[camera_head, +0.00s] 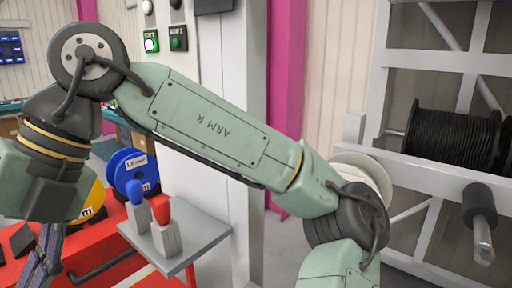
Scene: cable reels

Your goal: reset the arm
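My arm (215,125), pale green with dark joints and marked "ARM R", stretches from the lower right to the upper left. It bends down at the left at a round grey joint (88,58). Below the wrist (50,160), a dark purplish part of my gripper (42,262) shows at the lower left. The bottom edge cuts it off, so its fingertips and anything between them are hidden.
A red table (105,235) carries a blue reel (133,173) and a yellow reel (92,203). A grey shelf (205,240) with red and blue switches stands close below my arm. A rack (430,60) with a black cable reel (455,138) is at the right.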

